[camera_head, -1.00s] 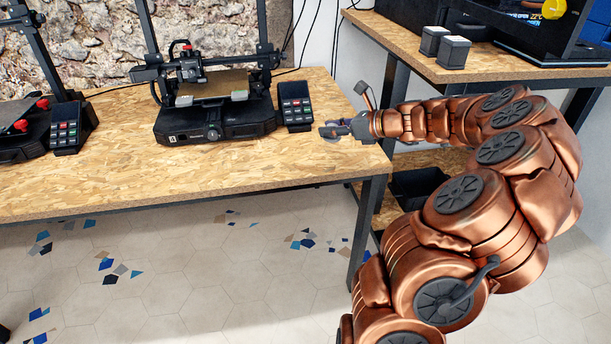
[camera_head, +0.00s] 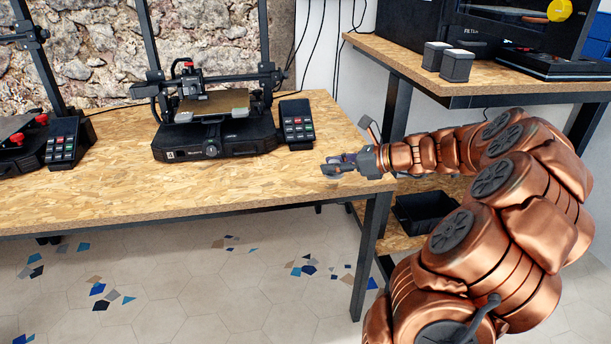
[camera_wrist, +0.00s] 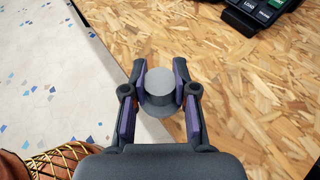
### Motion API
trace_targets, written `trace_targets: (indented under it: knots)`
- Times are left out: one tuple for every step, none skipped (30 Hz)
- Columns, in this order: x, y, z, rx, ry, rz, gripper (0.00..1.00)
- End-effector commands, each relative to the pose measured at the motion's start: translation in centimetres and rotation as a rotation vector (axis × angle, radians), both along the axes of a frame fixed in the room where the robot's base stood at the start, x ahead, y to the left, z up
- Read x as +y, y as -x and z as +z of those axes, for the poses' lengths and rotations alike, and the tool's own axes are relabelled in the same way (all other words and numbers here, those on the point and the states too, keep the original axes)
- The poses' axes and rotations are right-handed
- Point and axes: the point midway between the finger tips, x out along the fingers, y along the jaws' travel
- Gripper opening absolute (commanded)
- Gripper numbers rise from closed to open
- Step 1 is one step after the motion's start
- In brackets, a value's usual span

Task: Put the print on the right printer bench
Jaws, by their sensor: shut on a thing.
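The print is a small grey round piece with a wider base (camera_wrist: 160,82), upright between my fingers in the wrist view. My gripper (camera_head: 338,165) is shut on it, over the right front corner of the lower wooden printer bench (camera_head: 240,185). In the head view the fingers mostly hide the print. I cannot tell whether its base touches the bench top. A higher wooden bench (camera_head: 420,73) with an enclosed printer (camera_head: 520,35) stands at the right.
A black open-frame printer (camera_head: 215,138) with a keypad (camera_head: 297,124) stands left of my gripper. Another keypad (camera_head: 68,140) and printer are further left. Two dark square blocks (camera_head: 445,62) sit on the higher bench. The lower bench's front strip is clear.

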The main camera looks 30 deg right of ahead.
Motion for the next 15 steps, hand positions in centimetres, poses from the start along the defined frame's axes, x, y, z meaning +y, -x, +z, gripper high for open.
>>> trace_targets:
  knots:
    - [0.7,-1.0,-0.3,0.000,0.001,0.004,0.04]
    - [1.1,-1.6,-0.4,0.001,0.002,0.003,0.04]
    - [1.5,-2.3,-0.5,0.002,0.003,0.003,0.04]
    - [1.9,-2.9,-0.5,0.001,0.002,0.003,0.04]
    - [2.2,-3.4,-0.6,0.001,0.002,0.003,0.04]
    - [2.6,-4.0,-0.6,0.001,0.002,0.004,0.04]
    - [2.9,-4.5,-0.6,0.000,0.001,0.003,0.04]
    - [3.1,-4.9,-0.7,0.001,0.001,0.002,0.04]
    - [3.4,-5.3,-0.7,0.000,0.002,0.002,0.04]
    - [3.5,-5.6,-0.7,0.000,0.001,0.000,0.04]
    - [3.6,-5.9,-0.7,-0.001,0.001,-0.001,0.04]
    - [3.7,-6.1,-0.7,-0.001,0.002,-0.002,0.04]
    - [3.8,-6.3,-0.7,-0.001,0.002,-0.002,0.04]
    - [3.9,-6.4,-0.7,-0.001,0.002,-0.002,0.04]
    - [3.9,-6.5,-0.8,0.000,0.003,-0.003,0.04]
